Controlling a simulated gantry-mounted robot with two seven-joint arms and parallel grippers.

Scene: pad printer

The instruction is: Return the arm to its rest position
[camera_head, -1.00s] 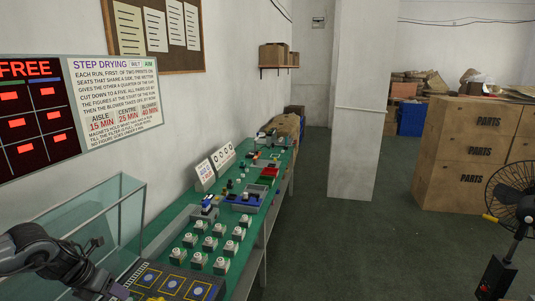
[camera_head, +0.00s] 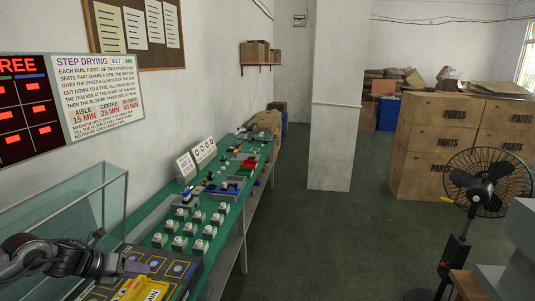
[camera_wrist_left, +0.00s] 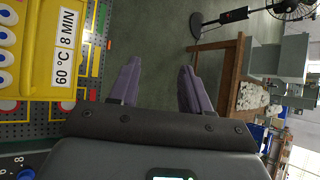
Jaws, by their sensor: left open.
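My left arm comes in from the lower left of the head view. Its left gripper (camera_head: 137,268) is above the near end of the green bench, beside the glass case. In the left wrist view the two purple fingers of the left gripper (camera_wrist_left: 158,88) stand well apart with nothing between them. Green floor shows through the gap. My right gripper is in neither view.
The glass case (camera_head: 113,200) stands at the left. The green bench (camera_head: 133,248) carries several white-topped blocks (camera_head: 178,243). A yellow panel (camera_wrist_left: 35,45) reads 60 °C 8 MIN. A fan (camera_head: 487,183), a wooden table (camera_wrist_left: 228,75) and PARTS boxes (camera_head: 450,155) stand right. Open floor lies between.

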